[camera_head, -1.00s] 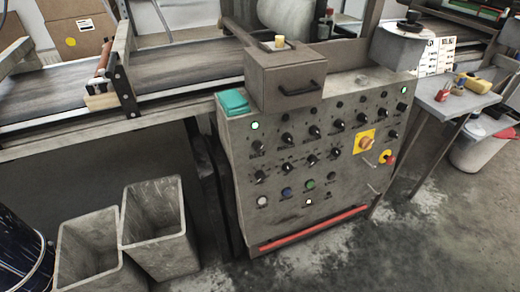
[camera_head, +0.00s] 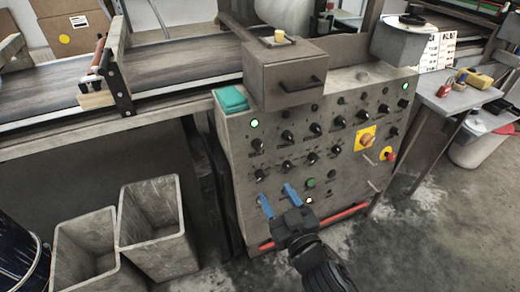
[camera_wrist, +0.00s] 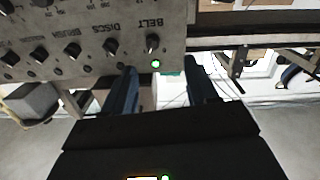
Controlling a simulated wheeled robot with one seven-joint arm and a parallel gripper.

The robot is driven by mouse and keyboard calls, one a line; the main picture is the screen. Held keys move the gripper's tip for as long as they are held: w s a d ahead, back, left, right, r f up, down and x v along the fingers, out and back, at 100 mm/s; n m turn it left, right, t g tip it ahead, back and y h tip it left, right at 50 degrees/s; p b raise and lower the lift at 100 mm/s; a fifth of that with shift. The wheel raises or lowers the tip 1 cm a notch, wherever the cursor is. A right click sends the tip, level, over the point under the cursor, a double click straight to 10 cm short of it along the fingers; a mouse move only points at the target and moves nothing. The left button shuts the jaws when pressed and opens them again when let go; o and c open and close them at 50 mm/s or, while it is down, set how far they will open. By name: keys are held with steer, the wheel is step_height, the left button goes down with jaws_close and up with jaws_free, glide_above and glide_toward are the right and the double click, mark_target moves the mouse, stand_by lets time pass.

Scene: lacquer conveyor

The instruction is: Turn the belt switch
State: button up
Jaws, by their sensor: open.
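The belt switch (camera_head: 257,145) is a black rotary knob at the upper left of the grey control panel (camera_head: 235,180), just below a lit green lamp (camera_head: 254,124). In the wrist view, upside down, the switch (camera_wrist: 152,42) sits beside the label "BELT", with the green lamp near it. My gripper (camera_head: 278,199) has two blue fingers, apart and empty, in front of the panel's lower left, below the switch. In the wrist view the switch lies beyond the gap between my fingertips (camera_wrist: 162,72). My gripper hides some lower buttons. The knob's exact setting is hard to tell.
More black knobs cover the panel, with a yellow-plated rotary switch (camera_head: 366,139) and a red stop button (camera_head: 389,155) at right. A drawer box (camera_head: 284,72) juts above. A red bar (camera_head: 345,214) runs along the bottom. Two grey bins (camera_head: 155,225) stand left.

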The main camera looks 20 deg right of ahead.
glide_toward(260, 149)
steer(key=w, duration=0.2)
steer(key=shift+w+f+b, duration=0.1)
steer(key=shift+w+b, duration=0.85)
steer(key=shift+w, duration=2.7)
steer(key=shift+c, duration=0.2)
steer(key=c, duration=1)
steer(key=shift+n, duration=0.3)
